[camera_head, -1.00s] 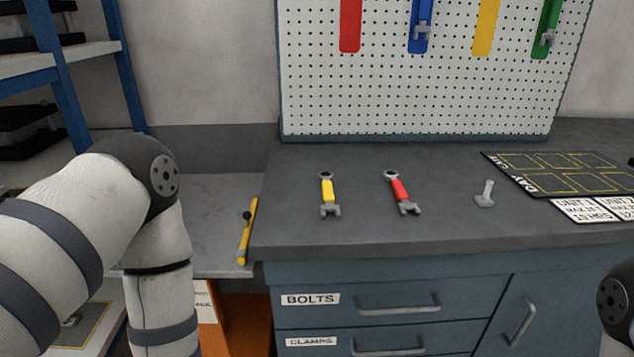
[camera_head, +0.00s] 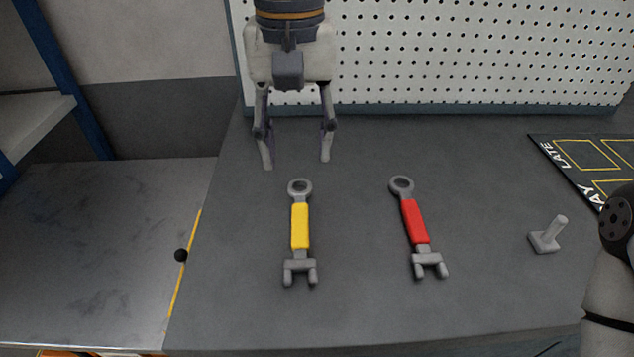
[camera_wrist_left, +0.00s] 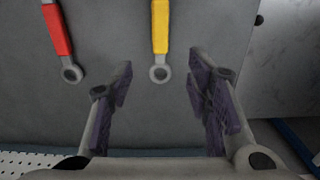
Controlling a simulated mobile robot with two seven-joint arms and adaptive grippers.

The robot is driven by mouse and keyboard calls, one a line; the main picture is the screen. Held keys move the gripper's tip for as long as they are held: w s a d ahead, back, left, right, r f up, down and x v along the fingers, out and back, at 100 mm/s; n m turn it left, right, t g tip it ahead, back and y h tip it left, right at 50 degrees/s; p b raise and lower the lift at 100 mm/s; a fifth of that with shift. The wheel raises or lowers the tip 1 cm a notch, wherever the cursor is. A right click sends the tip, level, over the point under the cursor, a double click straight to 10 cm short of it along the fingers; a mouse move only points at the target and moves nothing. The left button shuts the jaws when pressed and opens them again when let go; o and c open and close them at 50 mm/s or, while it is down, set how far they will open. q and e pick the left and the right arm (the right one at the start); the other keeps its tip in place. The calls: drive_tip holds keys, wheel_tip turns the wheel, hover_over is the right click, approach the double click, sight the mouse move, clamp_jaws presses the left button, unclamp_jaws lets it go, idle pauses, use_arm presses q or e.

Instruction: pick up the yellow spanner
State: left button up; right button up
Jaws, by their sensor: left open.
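The yellow spanner (camera_head: 300,228) lies on the dark grey worktop, its ring end toward the back and its forked end toward the front. My left gripper (camera_head: 296,163) is open and empty, pointing down just behind the ring end in the head view. In the left wrist view the yellow spanner (camera_wrist_left: 160,40) shows at the top, with its ring just beyond the space between the two fingers of the left gripper (camera_wrist_left: 158,75). It is not touched. My right gripper is out of view; only part of my right arm shows at the right edge.
A red spanner (camera_head: 415,222) lies to the right of the yellow one. A grey T-shaped piece (camera_head: 547,236) and a black marked board (camera_head: 566,172) are farther right. The white pegboard (camera_head: 440,50) stands behind. A lower grey surface (camera_head: 90,250) is at the left.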

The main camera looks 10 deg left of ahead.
use_arm(q)
hover_over(300, 220)
drive_tip(key=f, duration=0.5)
drive_tip(key=shift+s+a+b, duration=0.15)
drive_tip(key=shift+s+b, duration=0.05)
drive_tip(key=shift+b, duration=0.15)
wheel_tip(300, 220, down, 7)
drive_tip(key=shift+w+r+b, duration=0.1)
drive_tip(key=shift+b, duration=0.3)
drive_tip(key=shift+d+r, duration=0.1)
drive_tip(key=shift+d, duration=0.1)
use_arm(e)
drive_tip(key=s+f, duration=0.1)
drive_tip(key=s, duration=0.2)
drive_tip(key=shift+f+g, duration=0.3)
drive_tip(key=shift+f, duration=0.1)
use_arm(q)
clamp_jaws()
